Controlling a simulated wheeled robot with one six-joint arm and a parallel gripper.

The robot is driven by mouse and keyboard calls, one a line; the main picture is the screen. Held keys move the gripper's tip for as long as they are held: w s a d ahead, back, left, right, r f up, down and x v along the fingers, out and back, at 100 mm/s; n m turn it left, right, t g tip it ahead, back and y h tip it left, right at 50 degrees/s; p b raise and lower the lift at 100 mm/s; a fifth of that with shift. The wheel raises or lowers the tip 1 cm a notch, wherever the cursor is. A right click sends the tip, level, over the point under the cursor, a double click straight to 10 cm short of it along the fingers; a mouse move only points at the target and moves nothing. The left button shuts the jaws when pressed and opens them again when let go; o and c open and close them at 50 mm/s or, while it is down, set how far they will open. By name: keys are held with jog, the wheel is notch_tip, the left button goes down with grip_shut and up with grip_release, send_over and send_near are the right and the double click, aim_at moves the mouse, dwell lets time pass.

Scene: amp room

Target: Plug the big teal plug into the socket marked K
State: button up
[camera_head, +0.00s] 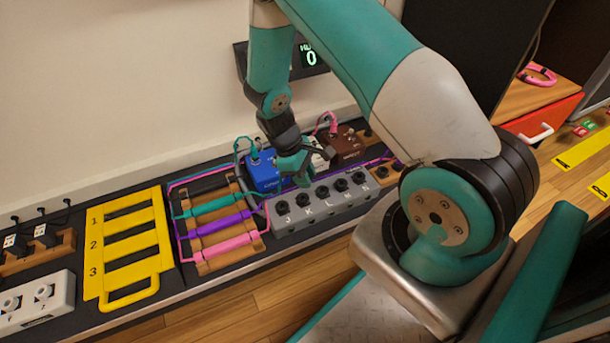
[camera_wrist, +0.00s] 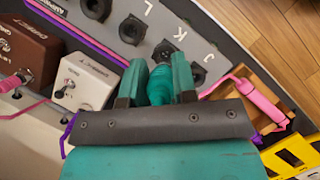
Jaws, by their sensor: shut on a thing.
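My gripper (camera_wrist: 160,82) is shut on the big teal plug (camera_wrist: 159,88), which sits between its two teal fingers. In the head view my gripper (camera_head: 298,165) is over the grey socket box (camera_head: 350,205). In the wrist view the plug's front end points at the dark round socket marked K (camera_wrist: 163,50), very close to it. I cannot tell whether its tip is inside the socket. The socket marked J (camera_wrist: 197,74) is beside it on the right, and the socket marked L (camera_wrist: 131,30) on the left.
A wooden rack (camera_head: 203,255) with teal, purple and pink bars stands left of the box. A blue pedal (camera_head: 264,172), a white pedal (camera_wrist: 82,82) and a brown pedal (camera_head: 345,143) are behind it. A yellow numbered frame (camera_head: 128,245) lies further left.

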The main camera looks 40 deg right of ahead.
jog(key=shift+f+b, duration=2.35)
jog(key=shift+f, duration=0.5)
jog(key=o, duration=1)
jog(key=shift+r, duration=0.1)
jog(key=p+v, duration=0.9)
jog(key=v, duration=0.8)
jog(key=shift+r, duration=0.15)
